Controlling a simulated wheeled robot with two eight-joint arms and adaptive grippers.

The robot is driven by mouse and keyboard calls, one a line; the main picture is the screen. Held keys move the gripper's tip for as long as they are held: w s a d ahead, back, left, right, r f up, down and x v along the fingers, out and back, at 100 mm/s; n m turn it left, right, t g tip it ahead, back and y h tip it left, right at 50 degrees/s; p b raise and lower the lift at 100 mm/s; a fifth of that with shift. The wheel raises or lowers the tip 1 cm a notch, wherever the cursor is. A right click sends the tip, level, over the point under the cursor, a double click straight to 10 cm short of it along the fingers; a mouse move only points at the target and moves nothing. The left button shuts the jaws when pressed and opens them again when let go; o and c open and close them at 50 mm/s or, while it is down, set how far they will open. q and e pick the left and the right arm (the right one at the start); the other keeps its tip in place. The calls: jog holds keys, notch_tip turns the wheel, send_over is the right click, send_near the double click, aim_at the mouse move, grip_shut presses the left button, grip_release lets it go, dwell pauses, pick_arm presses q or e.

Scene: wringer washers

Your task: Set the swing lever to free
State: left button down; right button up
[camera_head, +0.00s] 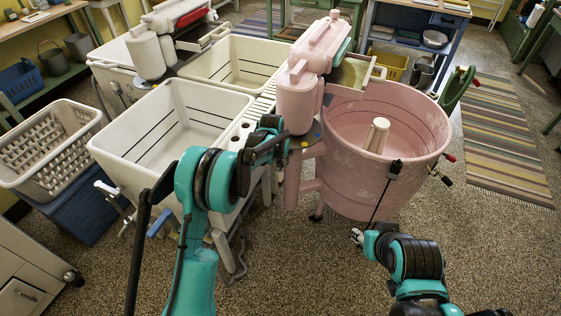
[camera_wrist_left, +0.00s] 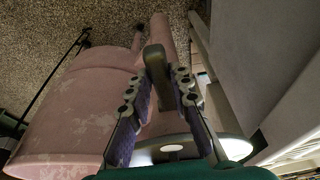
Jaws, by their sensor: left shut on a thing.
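The pink wringer washer has a round tub (camera_head: 385,170) and a pink wringer head (camera_head: 325,45) on a post at its left. My left gripper (camera_head: 278,142) is beside the post, between the pink washer and the white rinse tub. In the left wrist view, its two pad-lined fingers (camera_wrist_left: 158,95) are closed around an upright olive-grey lever (camera_wrist_left: 155,60), which appears to be the swing lever. In the head view the gripper mostly hides that lever.
White twin rinse tubs (camera_head: 165,160) stand left of the pink washer, with a white laundry basket (camera_head: 50,150) farther left. A red-tipped handle (camera_head: 450,158) sticks out at the tub's right. A striped rug (camera_head: 500,135) lies right.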

pick_arm(q)
jog(key=r+g+p, duration=0.1)
jog(key=w+r+g+p, duration=0.1)
jog(key=shift+w+d+r+g+y, duration=0.1)
jog(key=shift+d+r+g+y, duration=0.1)
jog(key=shift+g+y, duration=0.2)
jog(key=shift+f, duration=0.1)
jog(key=c, duration=1.4)
grip_release()
jog(key=shift+o, duration=0.2)
notch_tip(320, 180, up, 12)
